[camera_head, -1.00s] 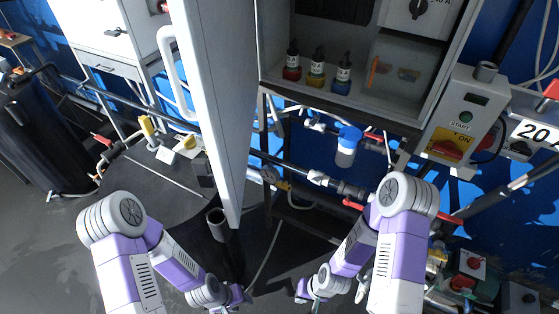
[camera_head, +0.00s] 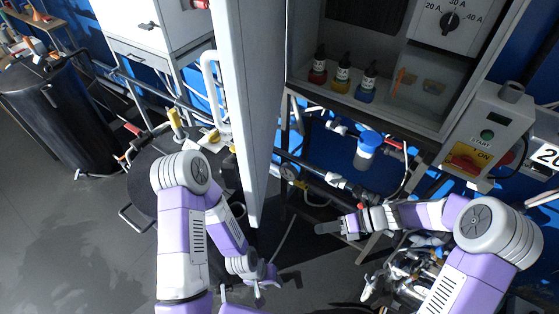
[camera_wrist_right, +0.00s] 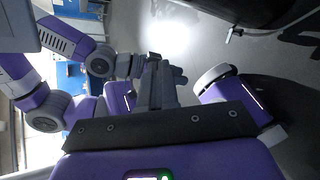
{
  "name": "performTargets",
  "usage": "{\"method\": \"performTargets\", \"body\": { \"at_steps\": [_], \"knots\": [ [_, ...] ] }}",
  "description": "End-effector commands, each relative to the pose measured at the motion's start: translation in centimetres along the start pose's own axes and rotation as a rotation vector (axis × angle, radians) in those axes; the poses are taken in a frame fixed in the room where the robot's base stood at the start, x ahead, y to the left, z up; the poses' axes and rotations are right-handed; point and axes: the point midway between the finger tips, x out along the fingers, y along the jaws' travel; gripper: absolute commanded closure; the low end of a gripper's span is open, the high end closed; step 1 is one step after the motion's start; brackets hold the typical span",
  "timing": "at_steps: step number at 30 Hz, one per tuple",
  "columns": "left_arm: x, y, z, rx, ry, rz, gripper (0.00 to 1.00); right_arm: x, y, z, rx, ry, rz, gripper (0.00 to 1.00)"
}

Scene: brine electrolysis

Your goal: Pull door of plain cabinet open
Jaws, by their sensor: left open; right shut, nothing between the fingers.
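A grey cabinet (camera_head: 415,121) stands at the upper middle of the head view. Its tall pale door (camera_head: 246,95) stands swung out toward me, seen nearly edge-on, with the interior exposed. A white bar handle (camera_head: 209,84) is on the door's left face. My left gripper (camera_head: 277,279) is open and empty, low and below the door's bottom end. My right gripper (camera_head: 322,228) is shut and empty, pointing left, below the cabinet and right of the door's lower corner, apart from it. The right wrist view shows its fingers (camera_wrist_right: 160,75) with nothing between them.
Pipes and a blue-capped filter (camera_head: 367,150) run below. A white cabinet (camera_head: 150,25) and black drum (camera_head: 65,115) are left. Floor at lower left is clear.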

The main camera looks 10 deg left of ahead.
Motion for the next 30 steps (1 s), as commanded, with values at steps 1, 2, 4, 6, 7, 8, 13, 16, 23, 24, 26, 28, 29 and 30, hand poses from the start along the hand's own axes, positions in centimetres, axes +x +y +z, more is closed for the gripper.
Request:
{"method": "performTargets", "body": {
  "at_steps": [1,2,4,6,7,8,13,16,23,24,26,28,29,30],
  "knots": [
    [-0.7,0.3,0.0,0.0,0.0,0.0,0.57,-1.6,2.1,2.8,0.094,-0.057,0.062,1.0],
    [-0.9,0.3,0.0,0.0,0.0,0.0,0.57,-2.3,3.1,4.2,0.151,-0.085,0.103,1.0],
    [-1.2,0.5,0.1,0.0,0.0,0.0,0.57,-4.1,5.5,6.9,0.263,-0.133,0.199,1.0],
    [-1.5,0.6,0.1,0.0,0.0,0.0,0.57,-5.7,7.6,9.1,0.346,-0.162,0.286,1.0],
    [-1.6,0.6,0.1,0.0,0.0,0.0,0.57,-6.3,8.4,9.8,0.375,-0.169,0.319,1.0],
    [-1.7,0.7,0.1,0.0,0.0,0.0,0.57,-6.9,9.1,10.5,0.4,-0.176,0.349,1.0],
    [-2.0,0.7,0.1,0.0,0.0,0.0,0.57,-9.0,11.5,12.5,0.48,-0.185,0.456,1.0],
    [-2.0,0.7,0.1,0.0,0.0,0.0,0.57,-9.0,12.1,12.9,0.494,-0.184,0.477,1.0],
    [-1.9,0.7,0.1,0.0,0.0,0.0,0.57,-5.7,13.6,13.8,0.496,-0.178,0.479,1.0],
    [-1.9,0.7,0.1,0.0,0.0,0.0,0.57,-4.9,13.9,14.1,0.497,-0.178,0.479,1.0],
    [-1.9,0.7,0.1,0.0,0.0,0.0,0.57,-3.7,14.4,14.4,0.495,-0.178,0.478,1.0],
    [-1.9,0.7,0.1,0.0,0.0,0.0,0.57,-2.4,15.0,14.9,0.495,-0.178,0.477,1.0],
    [-1.9,0.7,0.1,0.0,0.0,0.0,0.57,-1.9,15.2,15.1,0.496,-0.179,0.476,1.0],
    [-1.9,0.7,0.1,0.0,0.0,0.0,0.57,-1.1,15.6,15.3,0.496,-0.179,0.477,1.0]
  ]
}}
